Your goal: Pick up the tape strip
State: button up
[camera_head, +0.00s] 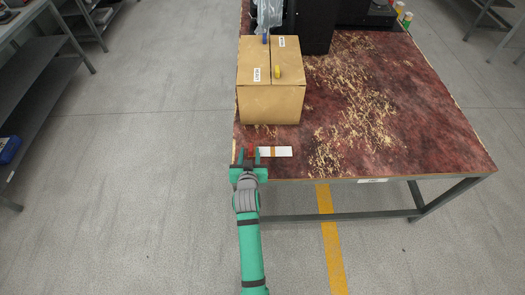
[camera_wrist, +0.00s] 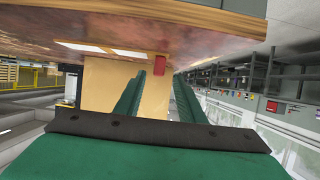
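The tape strip (camera_head: 281,152), white with an orange band, lies flat near the front left corner of the table. A small red piece (camera_head: 250,151) is at its left end; I cannot tell if it is part of the strip. My gripper (camera_head: 248,155) is at the front table edge, fingers pointing toward the box, with the red piece between or just past the fingertips. In the wrist view the fingers (camera_wrist: 159,78) stand apart, with gaps beside the red piece (camera_wrist: 159,66). The strip (camera_wrist: 90,47) extends left from it there.
A closed cardboard box (camera_head: 270,103) stands just behind the strip, with a yellow item (camera_head: 277,72) and a blue item (camera_head: 265,39) on top. Dark equipment (camera_head: 314,27) is farther back.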

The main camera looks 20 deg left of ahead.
aim_at(251, 150)
jog(key=x, duration=0.3)
jog(key=shift+w+d+f, duration=0.1)
jog(key=shift+w+f, duration=0.2)
jog(key=shift+w, duration=0.05)
jog(key=shift+w+f, duration=0.15)
jog(key=shift+a, duration=0.35)
jog(key=shift+d, duration=0.4)
jog(key=c, duration=0.5)
grip_shut()
